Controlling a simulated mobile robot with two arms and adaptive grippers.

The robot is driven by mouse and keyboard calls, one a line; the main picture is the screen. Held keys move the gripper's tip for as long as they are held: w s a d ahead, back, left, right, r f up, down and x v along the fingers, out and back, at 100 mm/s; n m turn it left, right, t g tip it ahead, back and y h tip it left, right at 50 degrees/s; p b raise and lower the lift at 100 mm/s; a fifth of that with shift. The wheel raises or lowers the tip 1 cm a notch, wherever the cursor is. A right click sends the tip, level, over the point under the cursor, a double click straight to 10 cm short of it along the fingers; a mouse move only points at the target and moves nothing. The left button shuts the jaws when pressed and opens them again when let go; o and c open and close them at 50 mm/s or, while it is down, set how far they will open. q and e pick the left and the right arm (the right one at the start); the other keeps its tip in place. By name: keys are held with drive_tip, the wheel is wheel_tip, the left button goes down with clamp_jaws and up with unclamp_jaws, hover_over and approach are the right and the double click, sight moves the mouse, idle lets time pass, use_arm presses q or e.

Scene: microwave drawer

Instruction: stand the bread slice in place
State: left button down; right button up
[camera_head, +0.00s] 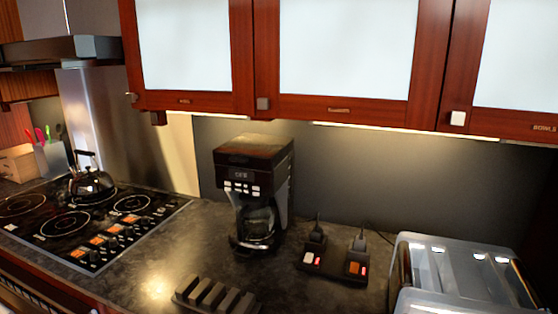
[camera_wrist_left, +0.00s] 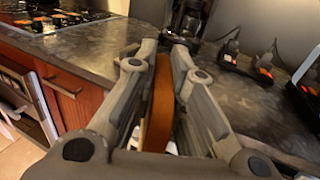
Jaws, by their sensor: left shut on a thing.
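The bread slice (camera_wrist_left: 159,105) shows in the left wrist view as an upright brown strip, seen nearly edge-on. My left gripper (camera_wrist_left: 163,52) is shut on it, with one finger on each side. A dark slotted rack (camera_head: 214,296) with several upright ridges sits on the counter at the bottom of the head view, in front of the coffee maker. In the left wrist view a dark form beyond the fingertips may be this rack, but it is mostly hidden. Neither gripper shows in the head view, and my right gripper is in no view.
A coffee maker (camera_head: 254,192) stands behind the rack. A power strip (camera_head: 334,263) with plugs lies right of it, then a silver toaster (camera_head: 462,272). A stove (camera_head: 85,222) with a kettle (camera_head: 92,183) is at left. Cabinets (camera_head: 343,55) hang above. Counter (camera_head: 165,262) left of the rack is clear.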

use_arm(q)
drive_tip(key=shift+s+d+f, duration=0.1)
drive_tip(key=shift+s+f, duration=0.1)
drive_tip(key=shift+s, duration=0.5)
drive_tip(key=shift+s+f, duration=0.2)
drive_tip(key=shift+s, duration=0.5)
drive_tip(key=shift+s+d+f, duration=0.1)
drive_tip(key=shift+s+f, duration=0.1)
drive_tip(key=shift+s, duration=0.5)
